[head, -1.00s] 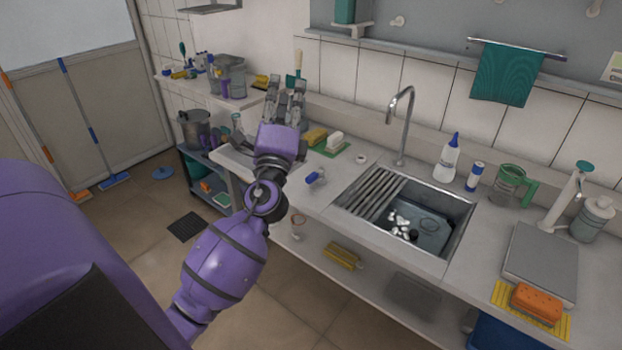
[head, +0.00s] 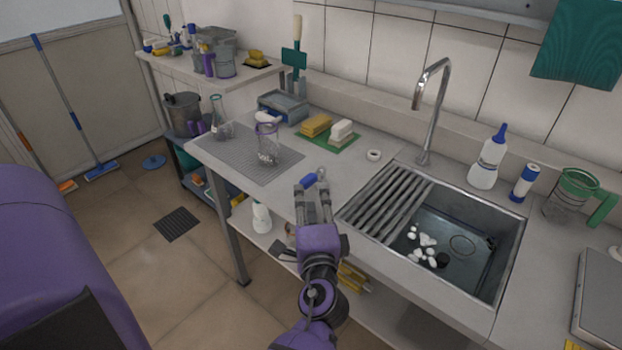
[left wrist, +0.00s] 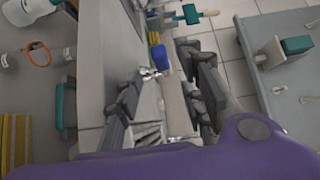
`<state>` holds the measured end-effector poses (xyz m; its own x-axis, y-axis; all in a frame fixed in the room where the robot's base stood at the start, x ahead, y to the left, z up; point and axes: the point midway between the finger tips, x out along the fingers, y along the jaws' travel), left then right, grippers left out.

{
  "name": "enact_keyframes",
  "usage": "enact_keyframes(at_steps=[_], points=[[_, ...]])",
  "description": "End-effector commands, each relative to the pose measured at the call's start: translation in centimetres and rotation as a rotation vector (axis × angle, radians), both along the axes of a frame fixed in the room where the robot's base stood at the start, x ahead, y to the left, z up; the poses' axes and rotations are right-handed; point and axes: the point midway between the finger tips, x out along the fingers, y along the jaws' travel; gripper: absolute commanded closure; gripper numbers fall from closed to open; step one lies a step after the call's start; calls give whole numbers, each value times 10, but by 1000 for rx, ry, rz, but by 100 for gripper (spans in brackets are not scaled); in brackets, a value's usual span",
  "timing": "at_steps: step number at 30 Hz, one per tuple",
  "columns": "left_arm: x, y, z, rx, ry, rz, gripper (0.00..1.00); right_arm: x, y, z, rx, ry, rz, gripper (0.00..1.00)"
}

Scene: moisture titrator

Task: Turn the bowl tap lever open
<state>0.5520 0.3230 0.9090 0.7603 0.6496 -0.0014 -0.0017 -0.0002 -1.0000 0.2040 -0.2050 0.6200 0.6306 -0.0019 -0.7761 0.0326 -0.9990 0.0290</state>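A small blue lever handle (head: 309,181) with a pale metal end shows at the front part of the counter, left of the sink; I take it to be the tap lever. It also shows in the left wrist view (left wrist: 161,60), between and beyond the fingers. My left gripper (head: 311,190) is open and empty, its two fingers spread with the blue handle at their tips. It also shows in the left wrist view (left wrist: 165,85). I cannot tell whether a finger touches the handle. The tap body is mostly hidden. My right gripper is not in view.
The sink (head: 475,280) with a ribbed drainer (head: 390,205) and tall faucet (head: 432,105) lies to the right. Glass flasks stand on a grey mat (head: 235,150) to the left. A green mat (head: 328,140) holds a sponge and a white block. A white ring (head: 374,155) lies near the drainer.

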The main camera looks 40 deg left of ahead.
Motion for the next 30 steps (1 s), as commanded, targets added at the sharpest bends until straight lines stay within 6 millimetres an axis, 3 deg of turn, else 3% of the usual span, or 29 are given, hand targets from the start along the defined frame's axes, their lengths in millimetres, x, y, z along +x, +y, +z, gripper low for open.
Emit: enact_keyframes(at_steps=[15, 27, 30], points=[[53, 44, 3, 1, -3, -1, 64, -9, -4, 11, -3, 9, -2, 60], [59, 50, 0, -1, -1, 0, 64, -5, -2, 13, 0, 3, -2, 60], [59, 50, 0, 0, 0, 0, 77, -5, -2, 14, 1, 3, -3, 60]])
